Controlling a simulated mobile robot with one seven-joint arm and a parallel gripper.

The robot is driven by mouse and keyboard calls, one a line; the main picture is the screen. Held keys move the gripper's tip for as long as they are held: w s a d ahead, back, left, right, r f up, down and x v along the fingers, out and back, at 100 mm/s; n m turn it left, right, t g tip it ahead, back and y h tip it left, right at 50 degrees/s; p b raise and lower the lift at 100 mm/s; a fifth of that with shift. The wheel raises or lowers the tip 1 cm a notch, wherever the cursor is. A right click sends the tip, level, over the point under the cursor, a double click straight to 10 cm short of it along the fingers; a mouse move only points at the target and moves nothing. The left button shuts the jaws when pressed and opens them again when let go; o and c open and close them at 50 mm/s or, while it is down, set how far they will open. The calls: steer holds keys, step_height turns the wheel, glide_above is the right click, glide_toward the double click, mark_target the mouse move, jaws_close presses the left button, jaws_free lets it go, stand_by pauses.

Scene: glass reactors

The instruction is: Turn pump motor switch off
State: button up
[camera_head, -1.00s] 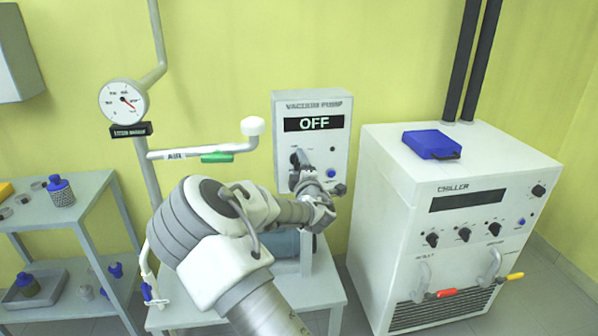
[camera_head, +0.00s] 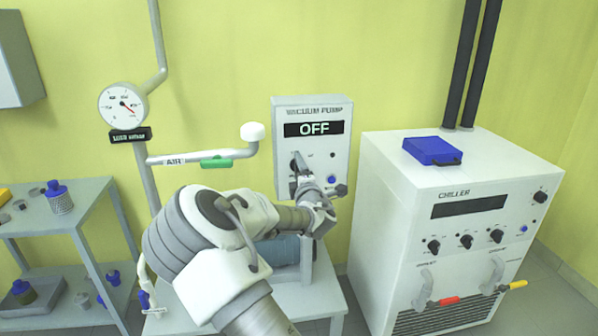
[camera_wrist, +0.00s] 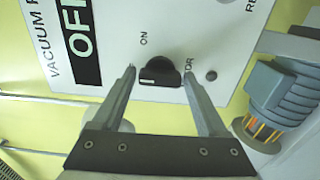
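My gripper (camera_wrist: 158,66) is open, with one finger on each side of the knob. I cannot tell whether either finger touches it. In the head view, my gripper (camera_head: 301,166) is in front of the box's lower part and hides much of the knob.
The chiller (camera_head: 385,200) stands right of the pump box, with a blue box (camera_head: 432,150) on top. An air pipe with a green handle (camera_head: 216,163) and a gauge (camera_head: 123,104) are at left. A blue pump motor (camera_wrist: 282,92) shows at right in the wrist view.

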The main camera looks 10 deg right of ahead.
steer(key=shift+o, duration=1.1)
steer(key=shift+s, duration=0.1)
steer(key=s+p, duration=0.1)
steer(key=s, duration=1.6)
steer(key=shift+s, duration=0.15)
